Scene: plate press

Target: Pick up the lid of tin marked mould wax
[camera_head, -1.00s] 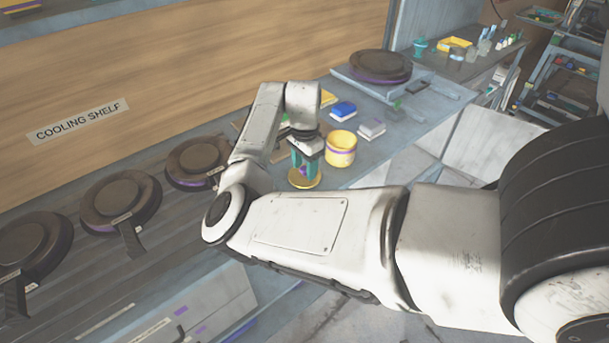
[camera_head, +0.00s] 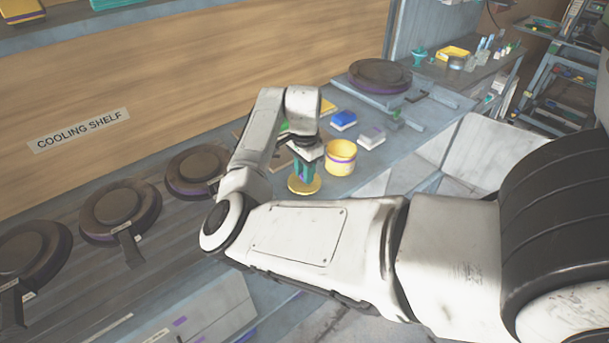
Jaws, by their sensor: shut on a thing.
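A round gold lid (camera_head: 304,186) is under my gripper (camera_head: 304,178), whose teal fingers are shut on it from above. I cannot tell whether the lid touches the counter or hangs just over it. A yellow tin (camera_head: 341,158) with a purple band stands just right of the lid, upright, with its top open. Any marking on the tin is too small to read. My arm reaches across the view and hides part of the counter to the left of the gripper.
Dark round lidded moulds (camera_head: 120,206) line the cooling shelf on the left. Blue (camera_head: 343,119) and grey (camera_head: 371,137) blocks lie behind the tin. A large dark disc (camera_head: 380,75) sits on a plate at the back. The counter's front edge is close to the tin.

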